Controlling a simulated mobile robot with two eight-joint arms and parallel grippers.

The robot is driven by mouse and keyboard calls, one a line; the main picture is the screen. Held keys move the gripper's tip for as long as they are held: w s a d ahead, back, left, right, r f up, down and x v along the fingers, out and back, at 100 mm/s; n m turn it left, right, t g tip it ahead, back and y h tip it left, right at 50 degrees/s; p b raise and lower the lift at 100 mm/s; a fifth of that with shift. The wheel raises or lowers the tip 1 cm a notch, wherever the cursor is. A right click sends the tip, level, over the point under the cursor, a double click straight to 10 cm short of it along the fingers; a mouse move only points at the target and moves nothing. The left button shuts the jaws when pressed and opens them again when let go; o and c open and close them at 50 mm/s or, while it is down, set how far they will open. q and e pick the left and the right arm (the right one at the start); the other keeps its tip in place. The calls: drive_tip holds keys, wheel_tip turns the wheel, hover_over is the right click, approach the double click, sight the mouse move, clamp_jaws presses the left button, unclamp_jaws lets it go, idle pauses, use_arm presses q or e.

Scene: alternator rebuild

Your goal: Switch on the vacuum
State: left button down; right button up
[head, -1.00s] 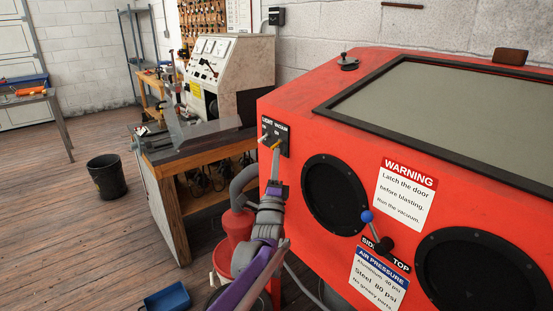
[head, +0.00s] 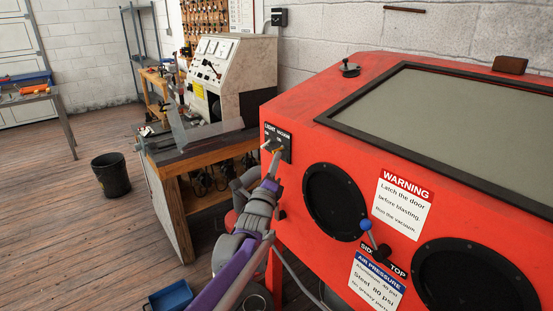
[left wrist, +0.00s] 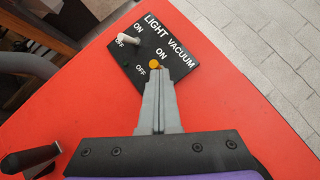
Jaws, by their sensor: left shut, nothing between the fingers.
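The black switch plate (head: 286,154) is on the left end of the red blasting cabinet (head: 400,110). It is labelled LIGHT and VACUUM and also shows in the left wrist view (left wrist: 188,66). The vacuum toggle has an orange tip (left wrist: 154,64); its base is hidden by my fingers, and I cannot tell if it sits at ON or OFF. The light toggle (left wrist: 127,47) is pale and stands beside it. My left gripper (left wrist: 159,80) is shut and empty, its fingertips right at the orange tip; I cannot tell if they touch. It also shows in the head view (head: 274,160).
A blue-knobbed lever (head: 366,224) and round black arm ports (head: 335,202) are on the cabinet front. A workbench (head: 190,155) with a test machine stands behind left. A black bucket (head: 111,175) and blue bin (head: 170,297) are on the floor.

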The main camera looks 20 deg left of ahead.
use_arm(q)
drive_tip(key=shift+a+r+m+g+p, duration=0.1)
drive_tip(key=shift+r+m+g+p, duration=0.25)
drive_tip(key=shift+m+g+p, duration=0.2)
use_arm(e)
drive_tip(key=shift+w+r, duration=0.15)
drive_tip(key=shift+r, duration=0.65)
use_arm(q)
drive_tip(key=shift+r+m+g+p, duration=0.25)
drive_tip(key=shift+m+g+p, duration=0.2)
drive_tip(key=shift+g+p, duration=0.15)
use_arm(e)
drive_tip(key=shift+w+r, duration=0.25)
drive_tip(key=shift+r, duration=0.55)
use_arm(q)
drive_tip(key=shift+r+h+p, duration=0.25)
drive_tip(key=shift+h+p, duration=0.05)
drive_tip(key=shift+p, duration=0.15)
use_arm(e)
drive_tip(key=shift+w+r, duration=0.1)
drive_tip(key=shift+r, duration=0.4)
use_arm(q)
drive_tip(key=shift+s+f, duration=0.1)
